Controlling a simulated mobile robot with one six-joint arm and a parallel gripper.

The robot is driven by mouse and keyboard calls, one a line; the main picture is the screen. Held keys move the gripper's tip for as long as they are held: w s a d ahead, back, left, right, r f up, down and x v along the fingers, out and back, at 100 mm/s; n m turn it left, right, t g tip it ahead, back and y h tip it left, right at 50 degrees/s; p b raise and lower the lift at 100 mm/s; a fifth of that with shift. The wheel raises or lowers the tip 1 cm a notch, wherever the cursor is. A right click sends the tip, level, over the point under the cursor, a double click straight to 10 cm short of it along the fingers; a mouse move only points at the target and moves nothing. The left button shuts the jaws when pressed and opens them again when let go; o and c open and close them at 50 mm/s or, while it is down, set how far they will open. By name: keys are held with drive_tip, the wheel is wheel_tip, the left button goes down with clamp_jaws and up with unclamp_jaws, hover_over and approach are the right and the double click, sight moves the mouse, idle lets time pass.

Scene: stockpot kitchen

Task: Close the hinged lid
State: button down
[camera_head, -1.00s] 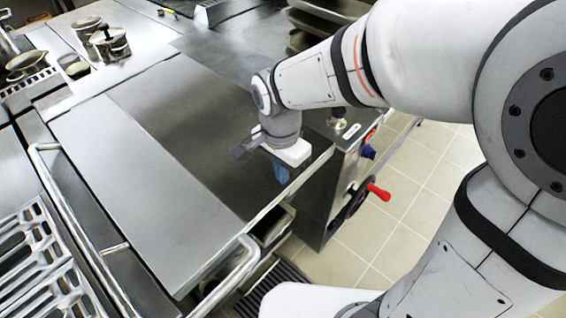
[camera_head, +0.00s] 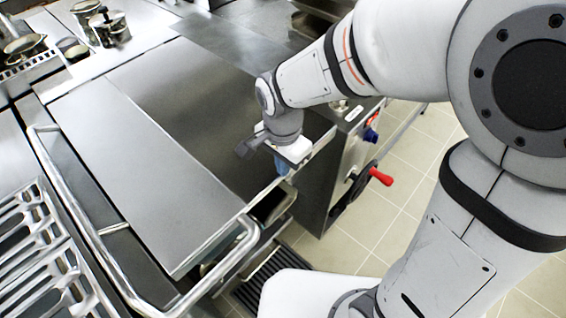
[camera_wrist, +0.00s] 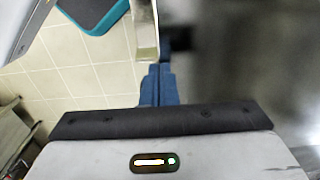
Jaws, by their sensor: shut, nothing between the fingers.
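The lid (camera_head: 185,90) seems to be the wide dark steel panel in the middle of the head view. It looks about flat and level with the counter; its hinge cannot be made out. My gripper (camera_head: 282,165) is at the panel's front edge, pointing down, with its blue fingertips beside or just over that edge. Contact cannot be told. In the wrist view the blue fingers (camera_wrist: 158,85) are together with nothing between them. A blurred dark steel surface (camera_wrist: 245,60) lies to their right, and a pale metal edge (camera_wrist: 146,35) runs just ahead of them.
A lighter steel panel (camera_head: 130,175) and a curved rail (camera_head: 80,220) lie left of the lid. Pots (camera_head: 110,28) stand at the back left. Tiled floor (camera_head: 400,190) is open at right. A teal object (camera_wrist: 95,12) shows in the wrist view.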

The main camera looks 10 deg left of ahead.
drive_tip(key=shift+s+d+f, duration=0.2)
drive_tip(key=shift+s+f, duration=0.05)
drive_tip(key=shift+f, duration=0.35)
drive_tip(key=shift+s+d+f, duration=0.15)
drive_tip(key=shift+s+f, duration=0.05)
drive_tip(key=shift+f, duration=0.35)
drive_tip(key=r+p, duration=0.2)
drive_tip(key=r, duration=0.1)
drive_tip(key=w+r+p, duration=0.1)
drive_tip(key=r+p, duration=0.1)
drive_tip(key=shift+w+a+r, duration=0.1)
drive_tip(key=shift+a+r, duration=0.05)
drive_tip(key=shift+a, duration=0.2)
wheel_tip(320, 180, up, 11)
drive_tip(key=s+d+f+n+t, duration=0.1)
drive_tip(key=s+d+n, duration=0.1)
drive_tip(key=d, duration=0.8)
drive_tip(key=s+d+f+n+t, duration=0.1)
drive_tip(key=d+n, duration=0.4)
drive_tip(key=d, duration=0.5)
drive_tip(key=shift+s+d, duration=0.15)
drive_tip(key=shift+s, duration=0.6)
